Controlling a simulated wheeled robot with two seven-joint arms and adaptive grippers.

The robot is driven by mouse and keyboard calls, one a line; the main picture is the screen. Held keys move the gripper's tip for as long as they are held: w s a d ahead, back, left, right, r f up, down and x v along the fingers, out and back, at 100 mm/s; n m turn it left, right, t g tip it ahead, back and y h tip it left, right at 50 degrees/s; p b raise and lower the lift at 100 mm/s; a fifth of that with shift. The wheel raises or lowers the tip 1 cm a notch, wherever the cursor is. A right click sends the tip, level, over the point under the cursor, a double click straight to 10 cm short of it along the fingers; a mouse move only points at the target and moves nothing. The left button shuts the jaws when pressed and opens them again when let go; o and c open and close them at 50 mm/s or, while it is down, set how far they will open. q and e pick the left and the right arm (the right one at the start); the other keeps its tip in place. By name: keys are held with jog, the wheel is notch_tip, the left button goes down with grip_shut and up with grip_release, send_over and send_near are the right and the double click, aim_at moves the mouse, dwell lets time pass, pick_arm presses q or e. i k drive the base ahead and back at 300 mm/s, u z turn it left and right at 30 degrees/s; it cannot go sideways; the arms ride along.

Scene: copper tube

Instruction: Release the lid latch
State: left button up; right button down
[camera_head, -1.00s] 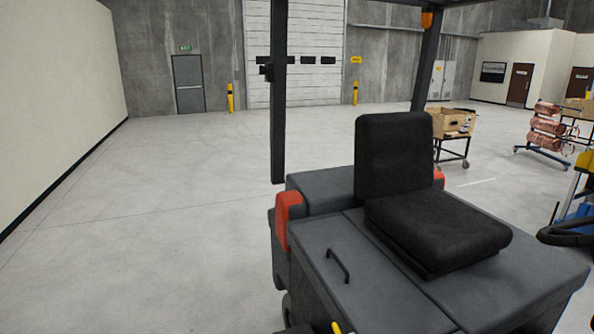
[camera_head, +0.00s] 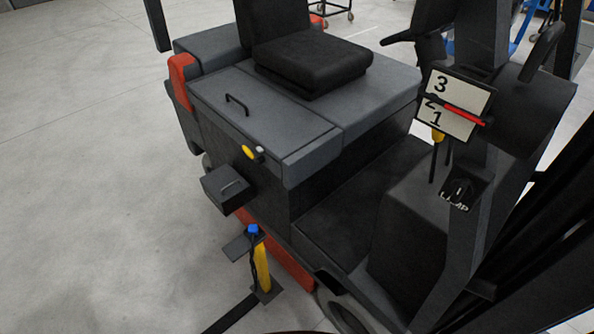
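The lid (camera_head: 285,125) is a flat grey panel on the vehicle's body, with a black bar handle (camera_head: 237,104). It lies flush and looks closed. A small yellow piece with a pale end, which looks like the latch (camera_head: 248,152), sits on the side face just below the lid's front edge. Its exact position, locked or released, is too small to tell. Neither of my grippers is in view.
A black box (camera_head: 226,187) juts from the side below the latch. A yellow post with a blue top (camera_head: 261,265) stands before the vehicle. The seat (camera_head: 312,65) is behind the lid. A sign reading 3, 2, 1 (camera_head: 453,103) is at right. Floor is clear at left.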

aim_at(246, 150)
jog(key=z, duration=0.3)
jog(key=k, duration=0.35)
jog(key=u, duration=1.05)
jog(key=i, duration=0.75)
jog(key=u, duration=0.4)
